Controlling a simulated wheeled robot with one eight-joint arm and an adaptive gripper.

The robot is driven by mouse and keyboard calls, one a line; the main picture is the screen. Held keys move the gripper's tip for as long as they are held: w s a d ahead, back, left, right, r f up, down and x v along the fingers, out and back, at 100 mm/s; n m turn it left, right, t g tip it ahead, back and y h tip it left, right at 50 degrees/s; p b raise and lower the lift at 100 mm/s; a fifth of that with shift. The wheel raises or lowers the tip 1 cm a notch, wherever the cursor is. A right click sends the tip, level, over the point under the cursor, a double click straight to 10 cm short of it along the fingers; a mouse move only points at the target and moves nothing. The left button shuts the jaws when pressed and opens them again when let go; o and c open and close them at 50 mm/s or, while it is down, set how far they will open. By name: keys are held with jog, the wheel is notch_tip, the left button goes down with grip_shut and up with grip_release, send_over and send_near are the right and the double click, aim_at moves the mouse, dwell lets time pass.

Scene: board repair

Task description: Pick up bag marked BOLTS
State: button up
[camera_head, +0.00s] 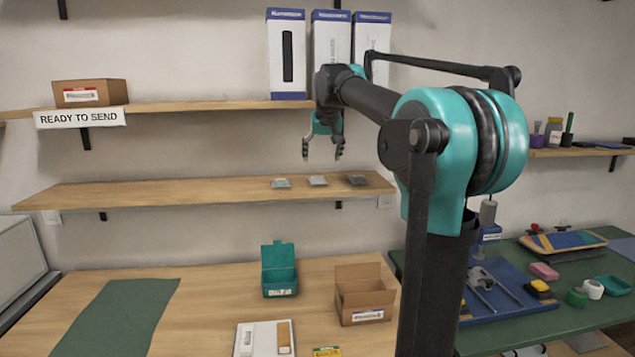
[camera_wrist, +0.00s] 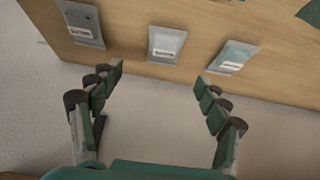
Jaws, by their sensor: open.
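Three small flat bags lie in a row on the middle wooden shelf (camera_head: 150,194). In the head view they are a left bag (camera_head: 281,183), a middle bag (camera_head: 317,180) and a darker right bag (camera_head: 357,180). The wrist view shows the dark bag (camera_wrist: 80,22) at left, the middle bag (camera_wrist: 167,45) and the light bag (camera_wrist: 236,57) at right. Each has a white label, too small to read, so I cannot tell which says BOLTS. My gripper (camera_head: 322,153) is open and empty above the shelf near the middle bag. Its spread fingers (camera_wrist: 160,76) show in the wrist view.
An upper shelf (camera_head: 200,106) holds a cardboard box (camera_head: 90,93) and tall white boxes (camera_head: 287,55), close to my arm. Below, a workbench (camera_head: 215,290) carries a teal bin (camera_head: 279,270) and an open carton (camera_head: 363,295). The shelf's left part is bare.

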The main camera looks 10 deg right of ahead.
aim_at(317, 178)
jog(key=x, duration=0.4)
jog(key=shift+w+f, duration=0.15)
jog(key=shift+f, duration=0.05)
jog(key=shift+a+x, duration=0.2)
jog(key=shift+x, duration=1.15)
jog(key=shift+a+x, duration=0.15)
jog(key=shift+x, duration=1.2)
jog(key=shift+f, duration=0.1)
jog(key=c, duration=1.2)
